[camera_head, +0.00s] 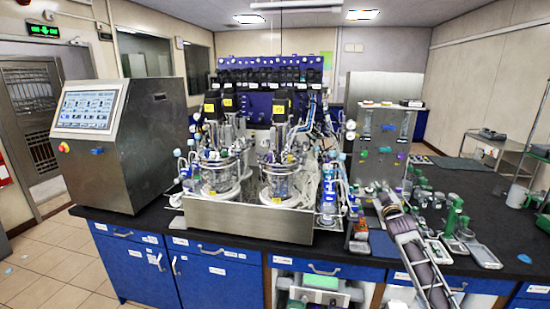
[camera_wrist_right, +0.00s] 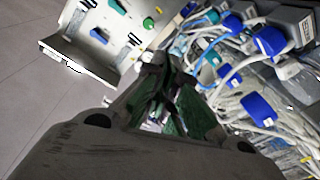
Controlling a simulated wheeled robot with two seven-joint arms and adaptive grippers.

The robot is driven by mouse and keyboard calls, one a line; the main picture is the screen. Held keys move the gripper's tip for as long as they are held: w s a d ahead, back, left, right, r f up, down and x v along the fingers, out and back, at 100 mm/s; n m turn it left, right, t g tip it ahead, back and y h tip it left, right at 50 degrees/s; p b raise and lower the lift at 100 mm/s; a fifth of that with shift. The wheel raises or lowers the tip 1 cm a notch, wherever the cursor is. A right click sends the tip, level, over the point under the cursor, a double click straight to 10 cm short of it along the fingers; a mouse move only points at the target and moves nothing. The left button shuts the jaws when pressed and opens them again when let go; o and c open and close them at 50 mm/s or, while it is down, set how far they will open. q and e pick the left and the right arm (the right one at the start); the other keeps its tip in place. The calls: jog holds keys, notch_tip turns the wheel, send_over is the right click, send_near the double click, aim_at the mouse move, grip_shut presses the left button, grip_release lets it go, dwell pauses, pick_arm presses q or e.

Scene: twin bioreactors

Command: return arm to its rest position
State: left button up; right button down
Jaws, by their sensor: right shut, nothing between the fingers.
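My right arm reaches in from the lower right in the head view, and its gripper (camera_head: 384,201) is over the black bench, to the right of the twin bioreactors. In the right wrist view the gripper (camera_wrist_right: 166,92) has its fingers together with nothing between them. The left bioreactor vessel (camera_head: 218,174) and the right bioreactor vessel (camera_head: 280,180) stand in a steel tray (camera_head: 245,220). My left gripper is not in view.
A steel console with a screen (camera_head: 88,108) stands at the left. A steel control box (camera_head: 382,140) stands behind my right gripper. Blue-capped tubing (camera_wrist_right: 258,108) crowds the right of the wrist view. Green-handled tools (camera_head: 455,215) lie at the right. The black benchtop (camera_head: 500,205) has some bare room.

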jog(key=s+a+f+g, duration=0.1)
jog(key=s+f, duration=0.1)
jog(key=f, duration=0.7)
jog(key=s+a+f+m+g, duration=0.1)
jog(key=s+f, duration=0.1)
jog(key=f, duration=0.8)
jog(key=s+a+f+g+y, duration=0.1)
jog(key=s+f+g, duration=0.1)
jog(key=f, duration=0.8)
jog(key=shift+s+f, duration=0.2)
jog(key=shift+s, duration=0.35)
jog(key=s+a+f+g, duration=0.2)
jog(key=s+f+g, duration=0.1)
jog(key=s+f, duration=1.25)
jog(key=s+a+f+g, duration=0.3)
jog(key=s+f, duration=0.9)
jog(key=f, duration=0.6)
jog(key=s+a+f+g, duration=0.2)
jog(key=s+f, duration=0.3)
jog(key=s, duration=0.9)
jog(key=s+a+f+g, duration=0.2)
jog(key=s+f, duration=0.3)
jog(key=s, duration=0.9)
jog(key=s+a+f+g+y, duration=0.1)
jog(key=s+f+g, duration=0.2)
jog(key=s, duration=1.1)
notch_tip(320, 180, down, 3)
jog(key=shift+s+a+m, duration=0.4)
